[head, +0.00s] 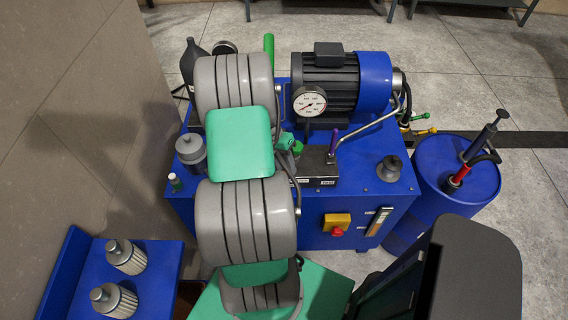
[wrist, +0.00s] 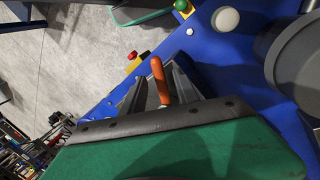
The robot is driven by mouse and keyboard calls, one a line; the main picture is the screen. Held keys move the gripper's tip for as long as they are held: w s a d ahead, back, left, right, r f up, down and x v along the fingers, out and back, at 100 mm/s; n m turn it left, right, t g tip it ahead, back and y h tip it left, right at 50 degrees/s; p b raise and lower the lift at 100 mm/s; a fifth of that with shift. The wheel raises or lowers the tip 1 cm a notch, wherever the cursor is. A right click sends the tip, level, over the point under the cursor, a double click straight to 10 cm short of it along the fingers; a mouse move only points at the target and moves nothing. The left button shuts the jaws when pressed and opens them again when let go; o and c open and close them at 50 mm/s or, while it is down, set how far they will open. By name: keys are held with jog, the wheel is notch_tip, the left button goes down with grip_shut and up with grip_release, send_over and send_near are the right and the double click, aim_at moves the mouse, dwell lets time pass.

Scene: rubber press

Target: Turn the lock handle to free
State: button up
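In the wrist view an orange handle (wrist: 158,78) stands between the two dark fingers of my gripper (wrist: 154,88). The fingers are apart, one on each side of the handle, and I see no clear grip on it. The orange handle does not show in the head view, where my grey and green arm covers the middle of the machine and my fingers are hidden. Which part the handle turns cannot be seen.
The blue machine (head: 315,210) carries a motor (head: 325,85), a pressure gauge (head: 309,101), a purple-tipped lever (head: 333,141) and a red knob on a yellow box (head: 337,223). A blue drum (head: 430,190) stands at right. Filters (head: 125,256) stand on a blue surface at lower left.

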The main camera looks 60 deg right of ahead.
jog(key=shift+c, duration=0.6)
grip_shut()
dwell(0.8)
